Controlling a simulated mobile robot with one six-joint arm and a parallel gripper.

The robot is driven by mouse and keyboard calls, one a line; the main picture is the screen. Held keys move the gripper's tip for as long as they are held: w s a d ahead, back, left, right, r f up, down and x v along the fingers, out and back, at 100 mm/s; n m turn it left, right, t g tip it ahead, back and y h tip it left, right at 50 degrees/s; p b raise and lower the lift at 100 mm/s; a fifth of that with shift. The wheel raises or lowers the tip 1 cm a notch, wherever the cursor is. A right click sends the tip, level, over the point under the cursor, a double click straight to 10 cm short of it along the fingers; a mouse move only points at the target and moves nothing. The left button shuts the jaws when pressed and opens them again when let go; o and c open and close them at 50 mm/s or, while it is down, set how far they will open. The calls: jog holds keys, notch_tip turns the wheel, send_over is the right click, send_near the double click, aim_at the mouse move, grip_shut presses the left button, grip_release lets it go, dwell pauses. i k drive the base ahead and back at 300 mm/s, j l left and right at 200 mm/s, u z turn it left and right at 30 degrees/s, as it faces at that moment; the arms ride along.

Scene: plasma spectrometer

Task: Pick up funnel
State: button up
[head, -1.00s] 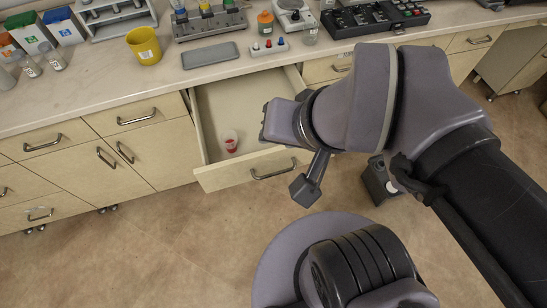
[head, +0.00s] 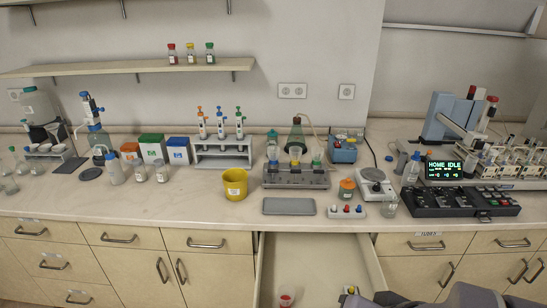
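I cannot make out a funnel for certain in the head view. Only grey parts of my arm show at the bottom right, and my gripper's fingers are not in view.
The open drawer juts out below the counter (head: 130,205). A yellow beaker (head: 235,184), a grey tray (head: 289,206), a tube rack (head: 296,176), a balance (head: 376,184) and a glass beaker (head: 389,206) stand above it. The spectrometer controls (head: 460,200) are at right.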

aim_at(274, 157)
jog(key=i+j+z, duration=0.15)
jog(key=j, duration=1.55)
jog(key=i+j, duration=0.2)
jog(key=i, duration=0.3)
jog(key=i+j+z, duration=0.15)
jog(key=i, duration=0.35)
jog(key=i+j, duration=0.25)
jog(key=i, duration=0.2)
jog(key=z, duration=0.05)
